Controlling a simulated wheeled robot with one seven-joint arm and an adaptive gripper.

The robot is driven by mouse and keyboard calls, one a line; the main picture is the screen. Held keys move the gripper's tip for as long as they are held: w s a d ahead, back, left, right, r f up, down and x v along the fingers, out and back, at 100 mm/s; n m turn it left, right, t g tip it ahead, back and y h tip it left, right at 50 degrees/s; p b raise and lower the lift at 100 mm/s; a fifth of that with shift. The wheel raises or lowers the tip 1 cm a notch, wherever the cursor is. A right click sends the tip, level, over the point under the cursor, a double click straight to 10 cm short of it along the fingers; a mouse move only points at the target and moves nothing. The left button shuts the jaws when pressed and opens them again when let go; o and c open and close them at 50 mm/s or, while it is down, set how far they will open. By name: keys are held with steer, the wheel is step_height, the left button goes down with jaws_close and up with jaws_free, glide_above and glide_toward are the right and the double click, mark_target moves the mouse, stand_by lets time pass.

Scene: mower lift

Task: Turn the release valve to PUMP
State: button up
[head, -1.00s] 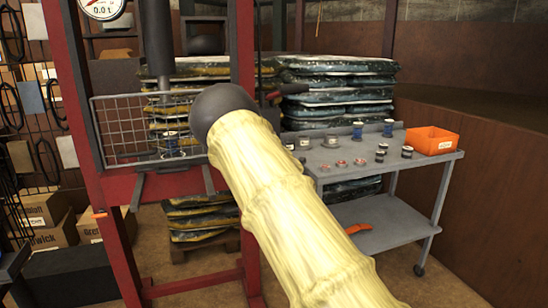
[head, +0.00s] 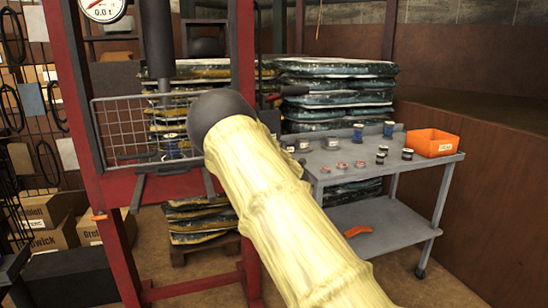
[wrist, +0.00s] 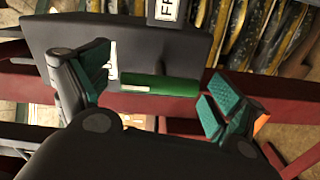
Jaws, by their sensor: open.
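My gripper (wrist: 157,80) is open in the wrist view, its two teal-padded fingers apart with nothing held. Between and just beyond them is a green bar (wrist: 160,85) on or in front of a dark panel (wrist: 140,38); I cannot tell whether the bar touches a finger or is the valve's handle. A white mark lies beside the bar's left end. No PUMP lettering can be read. In the head view the red press frame (head: 75,110) stands on the left with a round gauge (head: 103,8) at its top. My arm hides the gripper and valve there.
A grey cart (head: 330,160) with small cans and an orange bin (head: 432,143) stands right of the press. Stacked bags (head: 335,85) sit behind it. A wire guard (head: 140,130) hangs on the press. Cardboard boxes (head: 45,210) lie at the left.

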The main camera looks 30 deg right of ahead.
steer(key=shift+s, duration=0.1)
steer(key=v, duration=1.1)
steer(key=shift+s+a, duration=0.2)
steer(key=shift+s, duration=0.2)
steer(key=shift+f, duration=0.1)
